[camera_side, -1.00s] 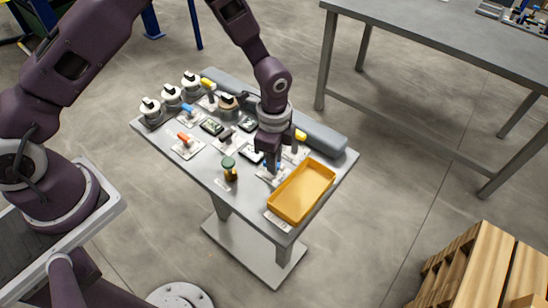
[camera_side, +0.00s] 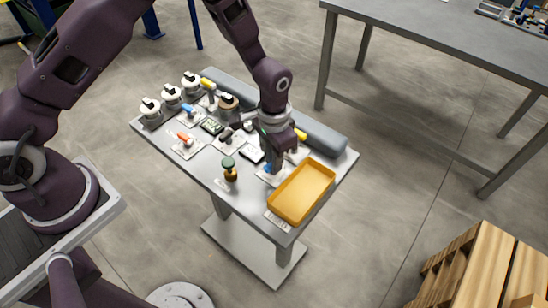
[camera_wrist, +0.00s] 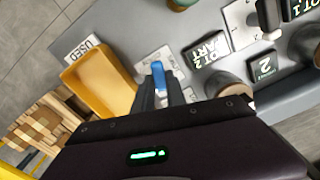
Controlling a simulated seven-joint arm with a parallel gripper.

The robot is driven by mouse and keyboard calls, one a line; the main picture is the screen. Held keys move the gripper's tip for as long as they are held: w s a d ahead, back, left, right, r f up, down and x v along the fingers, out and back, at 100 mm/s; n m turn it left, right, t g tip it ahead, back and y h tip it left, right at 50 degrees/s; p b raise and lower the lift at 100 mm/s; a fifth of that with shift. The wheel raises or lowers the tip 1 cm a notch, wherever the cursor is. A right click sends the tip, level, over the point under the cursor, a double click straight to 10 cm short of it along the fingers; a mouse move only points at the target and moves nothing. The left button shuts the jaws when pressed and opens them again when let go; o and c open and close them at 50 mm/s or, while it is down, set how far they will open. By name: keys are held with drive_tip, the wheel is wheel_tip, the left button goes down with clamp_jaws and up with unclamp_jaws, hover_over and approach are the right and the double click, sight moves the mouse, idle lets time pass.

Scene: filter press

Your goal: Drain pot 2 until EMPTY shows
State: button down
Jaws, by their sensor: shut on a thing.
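My gripper (camera_side: 270,160) is low over the small table, beside the yellow tray. It is shut on a blue handle (camera_wrist: 158,76) on a pale plate (camera_wrist: 152,59); the handle also shows below the fingers in the side view (camera_side: 268,168). In the wrist view a dark display (camera_wrist: 207,48), upside down, reads POT 2 and a word that looks like PART. The fingers hide part of the handle's base. I cannot tell how far the handle is turned.
The yellow tray (camera_side: 303,190) stands close to my gripper, near a USED label (camera_wrist: 84,49). A green-topped vessel (camera_side: 229,169) stands to the left. An orange handle (camera_side: 186,138) and several pale canisters are farther left. A grey cylinder (camera_side: 318,136) runs along the back.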

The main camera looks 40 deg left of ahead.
drive_tip(key=shift+r+n, duration=0.1)
drive_tip(key=shift+n, duration=1.5)
drive_tip(key=shift+w+n, duration=0.1)
drive_tip(key=shift+n, duration=0.2)
drive_tip(key=c, duration=1.4)
unclamp_jaws()
drive_tip(key=shift+o, duration=0.2)
